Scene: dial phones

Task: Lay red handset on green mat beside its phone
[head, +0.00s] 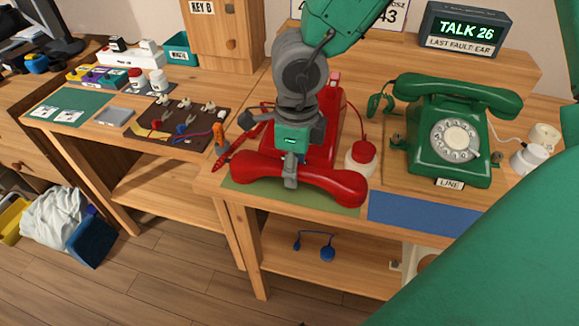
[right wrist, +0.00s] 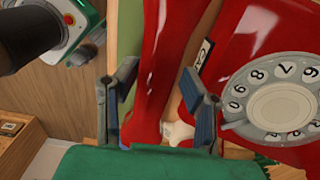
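The red handset (head: 325,182) lies lengthwise across the green mat (head: 300,203), near the table's front edge. The red phone (head: 330,110) stands just behind it, partly hidden by my right arm; its dial shows in the right wrist view (right wrist: 285,105). My right gripper (head: 290,175) points down over the middle of the handset. In the right wrist view, its two fingers (right wrist: 157,105) stand apart on either side of the handset (right wrist: 165,60), with a gap visible by the right finger. Firm contact cannot be seen. My left gripper is not in view.
A green phone (head: 450,135) with its handset on stands to the right, behind a blue mat (head: 415,213). A red-capped white jar (head: 361,158) stands between the phones. A brown board with tools (head: 180,122) lies to the left. The shelf below holds a blue corded item (head: 327,253).

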